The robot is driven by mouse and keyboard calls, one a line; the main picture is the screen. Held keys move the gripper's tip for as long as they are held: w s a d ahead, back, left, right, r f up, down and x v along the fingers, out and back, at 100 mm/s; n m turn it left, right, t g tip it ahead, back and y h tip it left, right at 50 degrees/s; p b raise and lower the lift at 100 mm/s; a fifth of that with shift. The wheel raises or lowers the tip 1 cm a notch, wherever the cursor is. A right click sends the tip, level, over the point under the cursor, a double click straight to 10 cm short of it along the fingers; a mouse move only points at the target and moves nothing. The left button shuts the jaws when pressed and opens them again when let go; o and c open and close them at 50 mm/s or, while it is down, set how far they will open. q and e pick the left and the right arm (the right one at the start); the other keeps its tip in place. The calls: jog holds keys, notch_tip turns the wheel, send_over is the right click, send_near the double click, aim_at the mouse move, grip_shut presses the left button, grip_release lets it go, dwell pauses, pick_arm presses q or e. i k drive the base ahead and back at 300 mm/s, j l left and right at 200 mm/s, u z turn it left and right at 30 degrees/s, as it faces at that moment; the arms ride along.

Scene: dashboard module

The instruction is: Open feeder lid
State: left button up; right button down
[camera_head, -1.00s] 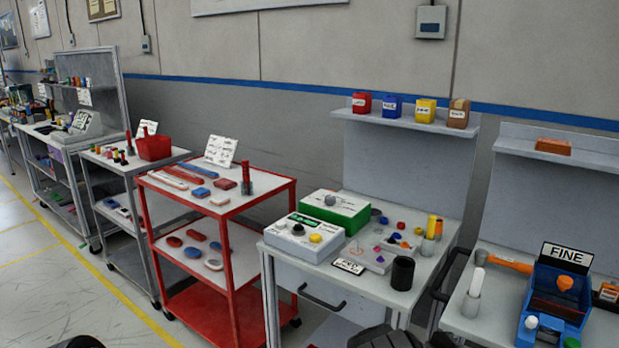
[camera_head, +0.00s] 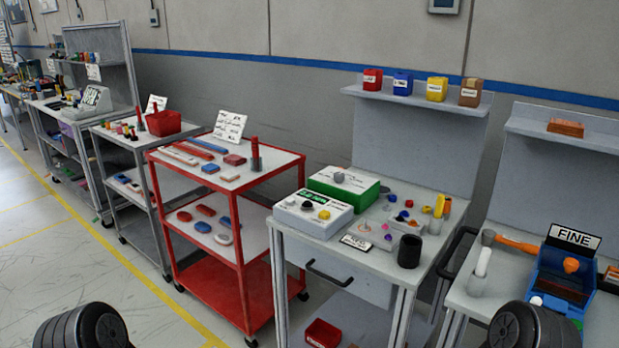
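No part in view is labelled as a feeder. A green box with a white top and a grey knob (camera_head: 342,184) stands at the back of the middle white table; its top looks closed. A white control box (camera_head: 313,213) with black and yellow knobs stands in front of it. A blue unit with a "FINE" sign (camera_head: 566,262) stands on the right table, with an orange knob on it. I cannot tell which of these has the feeder lid. Neither gripper shows; only black rounded parts, apparently of my arms, show at the bottom left and bottom right.
The middle table (camera_head: 395,285) also holds a black cup (camera_head: 409,251) and small coloured parts. Several coloured boxes line the shelf (camera_head: 420,96) above. A red cart (camera_head: 238,190) stands to its left. A red bin (camera_head: 322,333) sits below the table. Floor at left is clear.

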aim_at(570, 264)
jog(key=z, duration=1.5)
